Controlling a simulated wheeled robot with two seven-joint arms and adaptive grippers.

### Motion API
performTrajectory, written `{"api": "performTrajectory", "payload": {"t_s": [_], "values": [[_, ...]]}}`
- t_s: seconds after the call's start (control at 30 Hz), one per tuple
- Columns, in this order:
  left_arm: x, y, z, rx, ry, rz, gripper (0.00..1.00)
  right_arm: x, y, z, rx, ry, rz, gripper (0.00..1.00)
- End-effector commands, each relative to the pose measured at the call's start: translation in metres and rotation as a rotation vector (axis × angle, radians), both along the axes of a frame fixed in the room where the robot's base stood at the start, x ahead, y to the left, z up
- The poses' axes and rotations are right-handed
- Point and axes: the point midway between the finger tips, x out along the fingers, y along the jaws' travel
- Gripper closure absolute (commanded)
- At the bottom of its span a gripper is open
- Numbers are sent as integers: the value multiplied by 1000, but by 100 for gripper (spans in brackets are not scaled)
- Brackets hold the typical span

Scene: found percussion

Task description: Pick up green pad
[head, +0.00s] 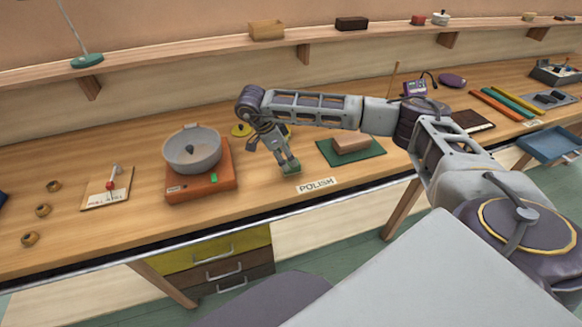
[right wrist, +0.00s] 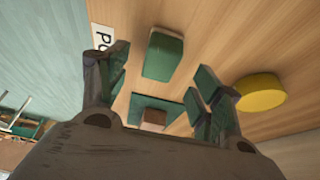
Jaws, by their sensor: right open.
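The small green pad (head: 291,170) lies on the wooden bench, just left of and behind the POLISH label (head: 317,185). In the right wrist view the green pad (right wrist: 163,56) shows as a green block beyond my fingertips, between the lines of the two fingers. My right gripper (head: 287,160) points down over the pad and partly hides it in the head view. In the wrist view my right gripper (right wrist: 162,68) is open, with green-faced fingers apart and nothing between them. Whether the fingers touch the pad cannot be told. My left gripper is not in view.
A brown block (head: 351,143) on a green mat (head: 367,158) sits to the right. A grey bowl (head: 193,150) on an orange base (head: 203,187) stands to the left. A yellow disc (right wrist: 262,92) lies near my right finger. Bare bench lies left of the label.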

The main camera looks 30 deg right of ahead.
Motion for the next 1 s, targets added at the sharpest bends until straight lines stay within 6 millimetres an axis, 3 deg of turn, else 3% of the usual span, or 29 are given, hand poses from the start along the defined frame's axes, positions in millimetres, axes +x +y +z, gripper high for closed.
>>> {"api": "performTrajectory", "payload": {"t_s": [0.27, 0.7, 1.0], "values": [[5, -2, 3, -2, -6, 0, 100, -1, -5, -8, -1, 3, -1, 34], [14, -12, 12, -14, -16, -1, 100, -5, -21, -45, -2, 1, 0, 34], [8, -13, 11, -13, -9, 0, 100, -5, -22, -47, -1, 1, 0, 34]]}}
